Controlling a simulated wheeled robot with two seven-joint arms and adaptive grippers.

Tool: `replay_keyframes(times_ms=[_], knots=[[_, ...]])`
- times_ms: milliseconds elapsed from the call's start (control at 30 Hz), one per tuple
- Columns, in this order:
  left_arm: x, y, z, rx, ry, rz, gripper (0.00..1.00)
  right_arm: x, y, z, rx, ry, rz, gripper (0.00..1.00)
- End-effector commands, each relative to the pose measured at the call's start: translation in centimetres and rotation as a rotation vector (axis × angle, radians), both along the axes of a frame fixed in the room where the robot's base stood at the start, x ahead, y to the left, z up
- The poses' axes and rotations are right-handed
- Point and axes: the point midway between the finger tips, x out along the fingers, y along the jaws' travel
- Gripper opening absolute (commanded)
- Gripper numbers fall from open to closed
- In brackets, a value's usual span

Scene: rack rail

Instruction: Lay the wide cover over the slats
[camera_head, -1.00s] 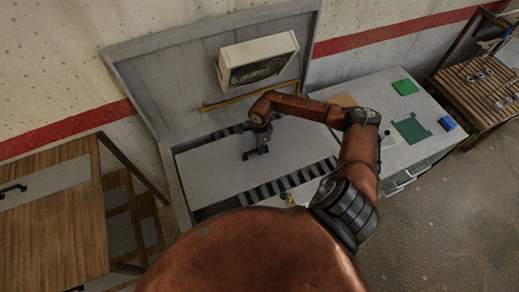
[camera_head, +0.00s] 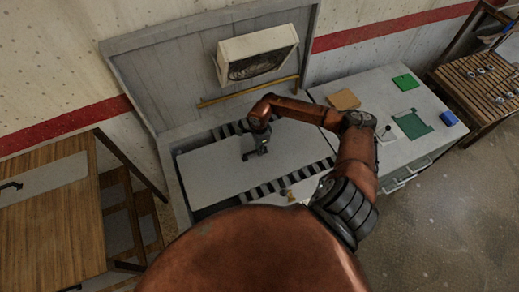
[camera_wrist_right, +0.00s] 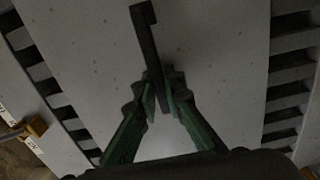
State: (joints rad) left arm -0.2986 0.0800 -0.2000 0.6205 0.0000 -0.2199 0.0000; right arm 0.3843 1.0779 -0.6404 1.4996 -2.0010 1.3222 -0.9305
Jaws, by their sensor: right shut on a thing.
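The wide cover (camera_head: 205,170) is a flat light grey panel lying across the slats (camera_head: 292,180) inside a grey open-lidded chest. Dark slats show along two opposite sides of it, also in the right wrist view (camera_wrist_right: 290,88). My right gripper (camera_head: 257,149) is over the middle of the cover. In the right wrist view, its green-padded fingers (camera_wrist_right: 161,92) are shut on the cover's dark handle (camera_wrist_right: 146,38). The cover's underside is hidden, so I cannot tell whether it rests fully on the slats. My left gripper is not in view.
A raised lid with a boxed fan (camera_head: 258,56) stands behind. A grey cabinet top at right holds a tan block (camera_head: 344,99), green pieces (camera_head: 411,124) and a blue block (camera_head: 448,118). A wooden table at left carries a grey panel (camera_head: 50,178).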

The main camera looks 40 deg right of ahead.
Motion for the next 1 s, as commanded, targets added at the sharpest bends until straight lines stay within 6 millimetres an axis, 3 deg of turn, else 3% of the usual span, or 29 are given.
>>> replay_keyframes(times_ms=[733, 767, 1000], knots=[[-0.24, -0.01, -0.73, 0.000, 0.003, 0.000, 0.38, 0.08, 0.02, -0.56, 0.001, -0.001, 0.000, 0.00], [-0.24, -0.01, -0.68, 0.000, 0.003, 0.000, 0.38, 0.08, 0.02, -0.50, 0.001, -0.001, 0.000, 0.11], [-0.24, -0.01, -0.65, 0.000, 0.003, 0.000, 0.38, 0.02, 0.01, -0.54, 0.000, 0.000, 0.000, 0.28]])
